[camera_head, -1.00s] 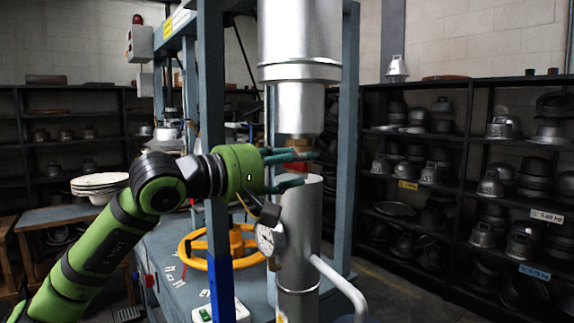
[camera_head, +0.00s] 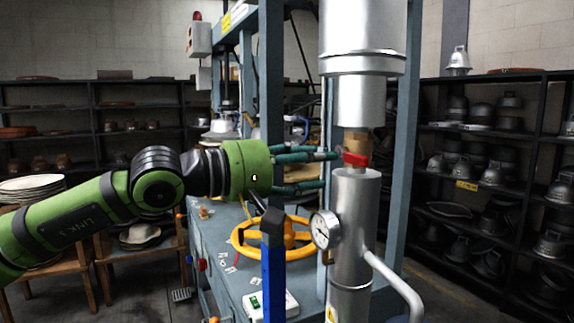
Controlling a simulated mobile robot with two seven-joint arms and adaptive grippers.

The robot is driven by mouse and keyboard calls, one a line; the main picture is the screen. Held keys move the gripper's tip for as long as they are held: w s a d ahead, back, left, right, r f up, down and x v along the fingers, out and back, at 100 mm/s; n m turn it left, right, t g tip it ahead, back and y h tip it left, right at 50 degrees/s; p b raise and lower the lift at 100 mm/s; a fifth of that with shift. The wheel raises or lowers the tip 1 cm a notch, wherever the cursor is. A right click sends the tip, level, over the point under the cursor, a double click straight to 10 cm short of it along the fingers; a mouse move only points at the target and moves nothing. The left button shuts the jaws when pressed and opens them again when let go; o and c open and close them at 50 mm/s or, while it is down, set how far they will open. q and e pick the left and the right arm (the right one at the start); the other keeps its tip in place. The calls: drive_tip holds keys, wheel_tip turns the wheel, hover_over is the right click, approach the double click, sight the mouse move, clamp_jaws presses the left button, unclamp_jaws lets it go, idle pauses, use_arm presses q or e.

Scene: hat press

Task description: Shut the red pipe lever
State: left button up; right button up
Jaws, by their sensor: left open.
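The red pipe lever (camera_head: 356,160) sits on a brass fitting (camera_head: 355,142) between the upper silver pipe (camera_head: 362,60) and the lower silver pipe (camera_head: 352,215). My left gripper (camera_head: 335,170) is open and reaches in from the left. Its dark teal fingers point right, one above the other, with the tips just left of the lever and close to it. I cannot tell whether the upper fingertip touches the lever. My right gripper is not in the picture.
A pressure gauge (camera_head: 324,230) juts left from the lower pipe, below my gripper. A yellow handwheel (camera_head: 276,236) and blue-grey press posts (camera_head: 270,90) stand behind and below. A curved side pipe (camera_head: 397,283) leaves the lower pipe. Shelves with metal moulds line the walls.

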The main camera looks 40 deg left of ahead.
use_arm(q)
drive_tip(key=shift+v, duration=1.9)
drive_tip(key=shift+w+a, duration=0.1)
drive_tip(key=shift+a, duration=0.05)
